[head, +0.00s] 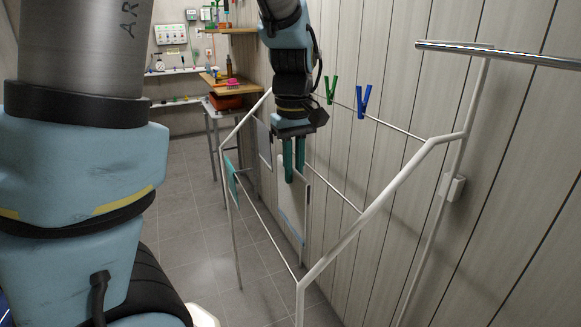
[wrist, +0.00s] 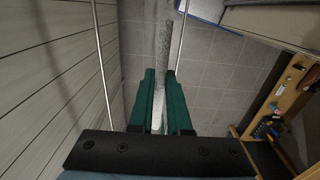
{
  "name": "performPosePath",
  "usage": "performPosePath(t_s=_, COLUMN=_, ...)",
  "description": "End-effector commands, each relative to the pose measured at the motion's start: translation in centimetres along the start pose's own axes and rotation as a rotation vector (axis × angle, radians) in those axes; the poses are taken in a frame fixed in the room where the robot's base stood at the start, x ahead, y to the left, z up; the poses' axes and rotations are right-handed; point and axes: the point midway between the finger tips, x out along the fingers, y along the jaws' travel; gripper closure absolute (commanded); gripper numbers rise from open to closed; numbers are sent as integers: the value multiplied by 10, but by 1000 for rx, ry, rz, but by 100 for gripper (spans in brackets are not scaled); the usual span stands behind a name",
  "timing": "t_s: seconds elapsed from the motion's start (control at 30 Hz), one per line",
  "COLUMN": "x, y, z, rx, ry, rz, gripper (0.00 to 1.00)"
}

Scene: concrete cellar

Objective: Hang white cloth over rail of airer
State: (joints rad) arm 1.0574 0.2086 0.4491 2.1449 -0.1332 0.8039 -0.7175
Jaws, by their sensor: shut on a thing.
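The white cloth (head: 291,207) hangs down, nearly flat, from my gripper (head: 294,178) in the head view, with a blue-grey stripe near its lower edge. My gripper points down, and its green fingers are shut on the cloth's top. In the wrist view the cloth (wrist: 163,55) shows edge-on as a pale strip between the fingertips (wrist: 161,78). The airer (head: 368,208) is a white tube frame with thin rails. The wrist view shows one rail (wrist: 102,70) left of the cloth and another (wrist: 183,22) close to it. I cannot tell whether the cloth touches a rail.
A green peg (head: 331,89) and a blue peg (head: 363,101) sit on the back rail. A teal cloth (head: 231,179) and a grey cloth (head: 265,141) hang at the airer's far end. A panelled wall stands close behind. A metal bar (head: 500,53) crosses upper right. Tiled floor lies open at left.

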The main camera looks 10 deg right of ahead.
Motion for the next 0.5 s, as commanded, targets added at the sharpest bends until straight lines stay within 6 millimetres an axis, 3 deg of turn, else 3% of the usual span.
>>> performPosePath(t_s=0.5, x=0, y=50, z=0, rx=1, ry=0, rz=-2, gripper=100)
